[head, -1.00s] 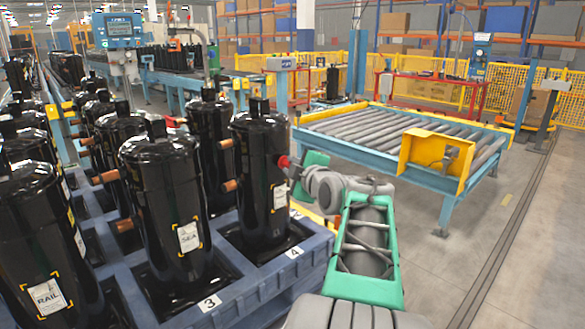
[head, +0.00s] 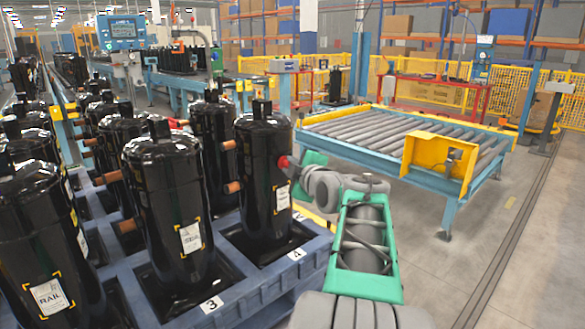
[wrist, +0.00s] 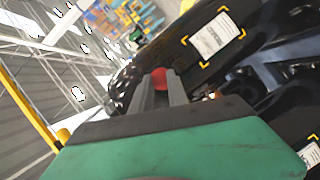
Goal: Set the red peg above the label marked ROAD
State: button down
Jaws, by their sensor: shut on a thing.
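The red peg (head: 283,161) is at the right side of the nearest right black compressor (head: 258,165), a little above that compressor's label (head: 282,198). The label's print is too small to read. My gripper (head: 295,169) is shut on the peg. In the wrist view the peg (wrist: 159,77) shows as a red end between my two grey fingers, against the black shell, with a white label (wrist: 216,36) up and to the right. I cannot tell whether the peg is seated in the compressor. No label legibly reads ROAD.
A second front compressor (head: 165,205) carries a label reading roughly SEA, and a left one (head: 35,235) reads RAIL. They stand in a blue pallet (head: 250,290) with slots numbered 3 and 4. A roller conveyor (head: 390,140) stands behind; floor at right is clear.

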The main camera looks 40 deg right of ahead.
jog(key=c, duration=1.2)
grip_release()
